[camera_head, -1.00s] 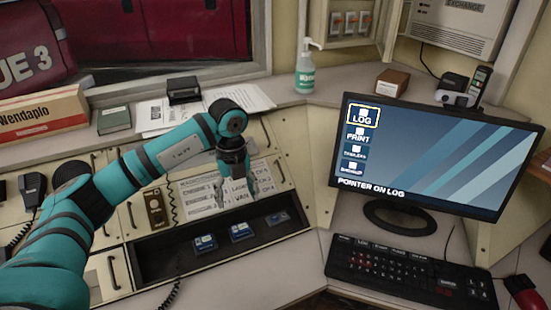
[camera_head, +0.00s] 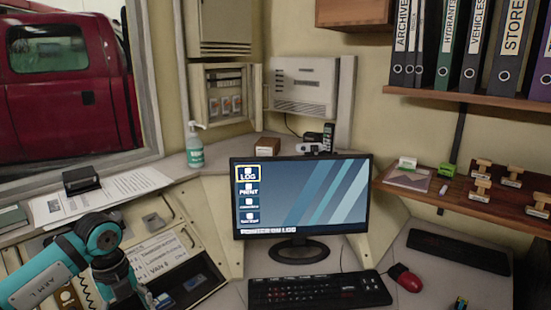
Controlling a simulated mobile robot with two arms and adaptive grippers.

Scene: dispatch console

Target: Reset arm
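My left arm, teal and black, comes in at the lower left of the head view. Its gripper (camera_head: 132,302) points down over the sloped console panel (camera_head: 150,222), at the left of the open dark recess (camera_head: 200,290). The fingertips are low at the bottom edge and hard to make out, so I cannot tell whether they are apart or hold anything. A small blue-labelled item (camera_head: 162,300) shows right beside the fingers.
A monitor (camera_head: 305,195) showing "POINTER ON LOG" stands right of the arm, with a keyboard (camera_head: 318,289) and red mouse (camera_head: 405,278) in front. A sanitizer bottle (camera_head: 195,150) stands on the ledge. Shelves with binders (camera_head: 450,45) and stamps (camera_head: 482,188) are at the right.

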